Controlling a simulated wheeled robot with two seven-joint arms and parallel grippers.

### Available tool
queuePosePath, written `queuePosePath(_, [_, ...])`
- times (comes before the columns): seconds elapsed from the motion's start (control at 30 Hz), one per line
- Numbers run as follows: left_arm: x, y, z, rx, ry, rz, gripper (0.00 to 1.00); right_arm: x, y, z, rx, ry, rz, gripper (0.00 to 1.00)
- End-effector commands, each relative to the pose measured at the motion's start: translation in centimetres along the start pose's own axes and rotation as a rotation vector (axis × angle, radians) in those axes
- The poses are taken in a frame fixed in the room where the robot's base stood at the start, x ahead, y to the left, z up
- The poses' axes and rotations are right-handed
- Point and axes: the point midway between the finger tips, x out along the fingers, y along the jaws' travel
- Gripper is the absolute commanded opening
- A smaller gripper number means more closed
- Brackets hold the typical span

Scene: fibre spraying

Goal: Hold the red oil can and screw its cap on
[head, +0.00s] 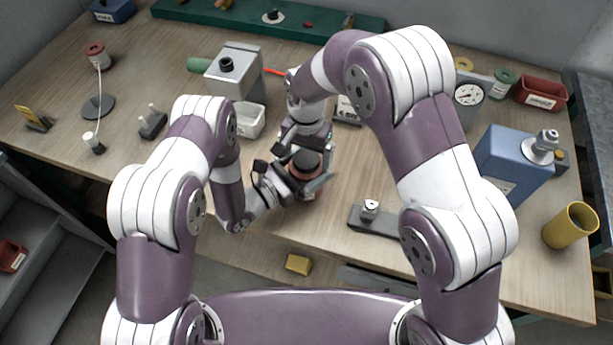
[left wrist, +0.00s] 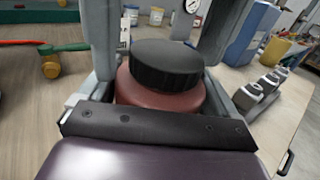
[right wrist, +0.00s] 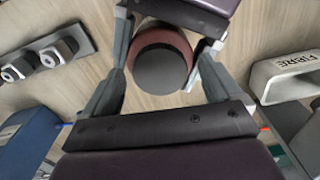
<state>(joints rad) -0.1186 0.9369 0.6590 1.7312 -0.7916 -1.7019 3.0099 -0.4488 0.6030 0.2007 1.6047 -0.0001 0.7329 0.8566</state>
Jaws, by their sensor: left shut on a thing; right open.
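The red oil can (left wrist: 165,98) stands upright between the fingers of my left gripper (head: 303,188), which is shut on its body. A wide black cap (left wrist: 167,64) sits on top of the can; I cannot tell how tightly it is seated. In the right wrist view the cap (right wrist: 160,71) is a dark disc seen from above, with the red rim around it. My right gripper (head: 311,150) is open, pointing down over the can. Its fingers straddle the cap, one on each side, with gaps visible. In the head view the arms largely hide the can.
A grey metal box (head: 236,72) and a white bin (head: 249,120) stand behind the grippers. A dark block with a metal fitting (head: 369,211) lies to the right. A blue container (head: 513,163) and yellow cup (head: 570,226) stand further right. The wood between is clear.

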Motion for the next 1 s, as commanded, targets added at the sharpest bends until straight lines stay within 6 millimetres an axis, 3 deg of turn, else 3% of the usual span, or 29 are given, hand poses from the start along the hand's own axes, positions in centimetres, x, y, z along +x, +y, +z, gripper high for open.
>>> queuePosePath(0.17, [0.0, 0.0, 0.0, 0.000, 0.000, 0.000, 0.07, -0.9, -0.1, -0.1, -0.001, 0.002, -0.002, 0.92])
queuePosePath(0.53, [0.0, 0.0, 0.0, 0.000, 0.000, 0.000, 0.07, -6.8, 0.0, -0.1, 0.000, 0.001, -0.002, 0.92])
queuePosePath(0.9, [0.0, 0.0, 0.0, 0.000, 0.000, 0.000, 0.07, -7.5, 0.0, 0.0, 0.000, 0.000, 0.000, 0.92])
queuePosePath(0.93, [0.0, 0.0, 0.0, 0.000, 0.000, 0.000, 1.00, -7.5, 0.0, 0.0, 0.000, 0.000, 0.000, 0.92])
queuePosePath(1.0, [0.0, 0.0, 0.0, 0.000, 0.000, 0.000, 1.00, -7.5, 0.0, 0.0, 0.000, 0.000, 0.000, 0.92])
